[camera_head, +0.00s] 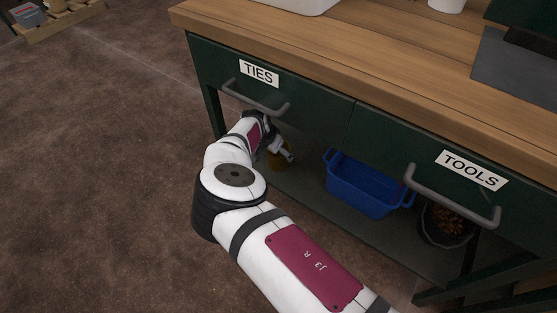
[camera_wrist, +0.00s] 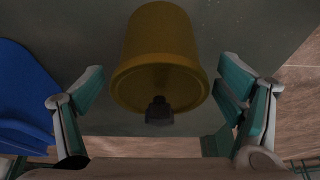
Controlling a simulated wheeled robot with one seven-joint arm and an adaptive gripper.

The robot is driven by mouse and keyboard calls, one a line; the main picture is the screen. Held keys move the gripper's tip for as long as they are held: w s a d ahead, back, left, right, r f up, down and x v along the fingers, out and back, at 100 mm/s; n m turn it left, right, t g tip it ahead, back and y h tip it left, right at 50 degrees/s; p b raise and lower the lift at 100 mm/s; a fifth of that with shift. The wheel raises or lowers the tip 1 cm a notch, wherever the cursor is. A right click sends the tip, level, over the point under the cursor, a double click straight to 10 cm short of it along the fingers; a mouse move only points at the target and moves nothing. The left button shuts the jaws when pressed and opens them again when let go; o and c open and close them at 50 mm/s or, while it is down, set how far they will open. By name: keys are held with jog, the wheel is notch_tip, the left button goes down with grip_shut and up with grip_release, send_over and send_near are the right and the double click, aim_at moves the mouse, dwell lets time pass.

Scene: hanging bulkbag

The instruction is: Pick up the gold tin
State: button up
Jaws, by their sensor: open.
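The gold tin (camera_wrist: 157,45) is a yellow-gold cylinder with a rim, on the dark lower shelf. In the wrist view it lies ahead of my open gripper (camera_wrist: 155,95), roughly centred between the two fingers. A small dark block shape shows at the tin's near rim. I cannot tell whether the fingers touch the tin, but gaps show on both sides. In the head view only part of the gold tin (camera_head: 283,158) shows under the bench, behind my gripper (camera_head: 282,152), and my arm hides some of it.
A blue bin (camera_head: 365,186) stands right of the tin on the shelf (camera_head: 310,196); it shows at the left of the wrist view (camera_wrist: 22,90). A dark pot (camera_head: 447,222) stands farther right. Drawers labelled TIES (camera_head: 258,73) and TOOLS (camera_head: 471,170) with protruding handles hang above.

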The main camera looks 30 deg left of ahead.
jog(key=shift+b+x, duration=2)
jog(key=shift+b, duration=0.4)
jog(key=shift+s, duration=0.1)
jog(key=shift+c, duration=0.5)
jog(key=c, duration=1.5)
